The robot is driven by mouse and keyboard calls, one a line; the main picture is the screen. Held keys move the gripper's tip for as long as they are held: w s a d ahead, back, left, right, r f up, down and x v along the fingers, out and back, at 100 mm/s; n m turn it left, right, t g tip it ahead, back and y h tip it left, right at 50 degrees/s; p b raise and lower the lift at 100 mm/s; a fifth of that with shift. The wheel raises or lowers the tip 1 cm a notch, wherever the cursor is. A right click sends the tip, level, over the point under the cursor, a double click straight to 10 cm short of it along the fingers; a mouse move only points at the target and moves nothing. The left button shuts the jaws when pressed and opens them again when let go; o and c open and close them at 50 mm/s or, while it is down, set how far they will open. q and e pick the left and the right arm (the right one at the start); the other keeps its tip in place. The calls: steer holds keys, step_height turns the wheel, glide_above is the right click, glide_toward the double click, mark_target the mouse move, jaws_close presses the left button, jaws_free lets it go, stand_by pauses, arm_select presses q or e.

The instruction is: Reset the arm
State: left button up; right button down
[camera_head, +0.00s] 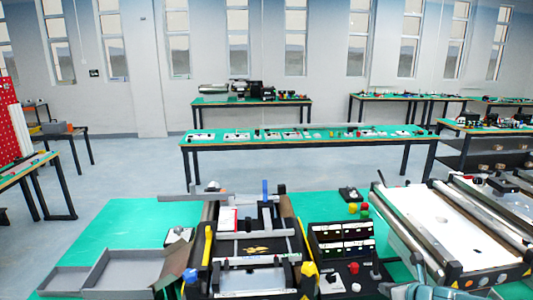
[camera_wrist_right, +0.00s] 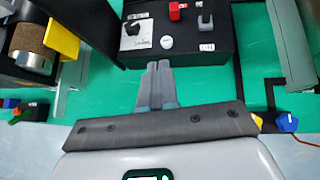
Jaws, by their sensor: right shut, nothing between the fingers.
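My right gripper (camera_wrist_right: 158,66) shows in the right wrist view with its two grey fingers together and nothing between them. Its fingertips are in front of a black control box (camera_wrist_right: 180,30) that carries a red switch and a black knob. I cannot tell whether the fingertips touch the box. In the head view, part of my right arm shows at the bottom right edge, beside the control box (camera_head: 341,246). My left gripper is not in view.
A mini conveyor (camera_head: 251,247) with yellow and blue knobs stands at the centre of the green table (camera_head: 131,220). A larger conveyor (camera_head: 441,222) stands at the right. Grey trays (camera_head: 118,272) lie at the front left. The table's back left is clear.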

steer(key=s+a+f+n+g+y+b, duration=0.1)
steer(key=s+a+f+n+g, duration=0.35)
steer(key=s+a+f, duration=0.55)
steer(key=s+a+f+n+g+b, duration=0.1)
steer(key=s+a+f+n+g, duration=0.2)
steer(key=s+a+f+n, duration=0.65)
steer(key=s+f+n, duration=0.1)
steer(key=s+n, duration=0.4)
steer(key=s+a+f+n+g, duration=0.1)
steer(key=s+f+n, duration=0.2)
steer(key=s+n, duration=0.3)
steer(key=s+a+f+n+g+b, duration=0.1)
steer(key=s+f+n, duration=0.1)
steer(key=s+n, duration=0.4)
steer(key=shift+f+n, duration=0.35)
steer(key=shift+n, duration=0.05)
steer(key=shift+w+d, duration=0.1)
